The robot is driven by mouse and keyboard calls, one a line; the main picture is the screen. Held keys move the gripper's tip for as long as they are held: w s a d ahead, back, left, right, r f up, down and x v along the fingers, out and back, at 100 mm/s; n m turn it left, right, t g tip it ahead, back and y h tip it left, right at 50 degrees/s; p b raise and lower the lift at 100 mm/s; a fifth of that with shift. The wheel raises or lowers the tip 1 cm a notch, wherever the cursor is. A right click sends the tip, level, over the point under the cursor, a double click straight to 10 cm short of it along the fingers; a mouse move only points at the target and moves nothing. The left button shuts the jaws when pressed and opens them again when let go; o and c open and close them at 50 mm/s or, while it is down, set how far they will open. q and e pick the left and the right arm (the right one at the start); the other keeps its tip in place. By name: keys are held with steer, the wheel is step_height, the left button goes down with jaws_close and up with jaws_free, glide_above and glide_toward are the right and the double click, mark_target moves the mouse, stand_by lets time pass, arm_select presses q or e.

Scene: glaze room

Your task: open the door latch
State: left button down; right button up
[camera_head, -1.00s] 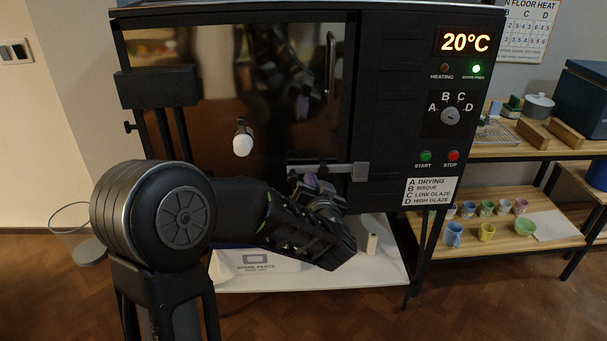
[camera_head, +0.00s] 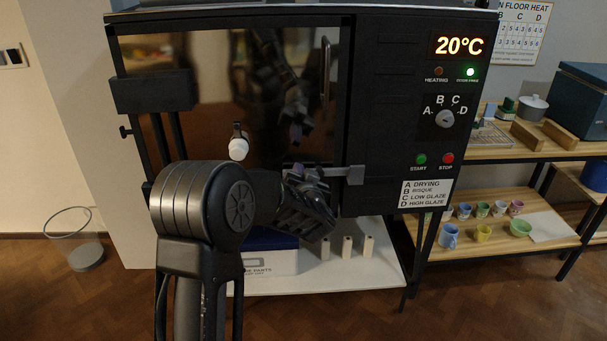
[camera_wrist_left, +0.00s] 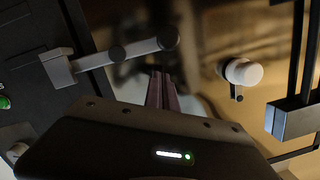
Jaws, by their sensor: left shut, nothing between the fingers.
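The door latch (camera_head: 335,172) is a grey horizontal bar low on the dark glass kiln door, with its right end at a square grey catch (camera_head: 355,175) on the control panel side. In the left wrist view the latch bar (camera_wrist_left: 120,53) runs from the catch (camera_wrist_left: 58,68) to a round knob end (camera_wrist_left: 168,39). My left gripper (camera_head: 296,171) is in front of the bar's left part, fingers shut and empty. In the wrist view its closed fingertips (camera_wrist_left: 161,78) point just below the knob end; I cannot tell whether they touch it. My right gripper is not in view.
A white round knob (camera_head: 238,149) sticks out of the kiln door (camera_head: 205,110) left of my gripper. A vertical handle (camera_head: 326,70) is above the latch. Below stand a white shelf (camera_head: 340,275) and several pale posts (camera_head: 347,247). Shelves with cups are at right.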

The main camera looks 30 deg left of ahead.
arm_select(q)
steer(key=shift+s+a+f, duration=0.2)
steer(key=shift+a+f, duration=0.1)
steer(key=shift+f, duration=0.35)
steer(key=shift+s+a+f, duration=0.2)
steer(key=shift+a+f, duration=0.05)
steer(key=shift+f, duration=0.35)
steer(key=shift+f, duration=0.1)
steer(key=shift+f+n+b, duration=0.2)
steer(key=shift+n+b, duration=0.1)
steer(key=shift+b, duration=0.25)
steer(key=shift+s+a, duration=0.1)
steer(key=w+d+f+n+t+h+b, duration=0.2)
steer(key=f+n+b, duration=0.8)
steer(key=b, duration=1.4)
steer(key=d+n, duration=0.1)
steer(key=n, duration=0.2)
steer(key=shift+w+t+h+b, duration=0.25)
steer(key=shift+t+h+b, duration=0.05)
steer(key=shift+b, duration=0.1)
steer(key=shift+d, duration=0.15)
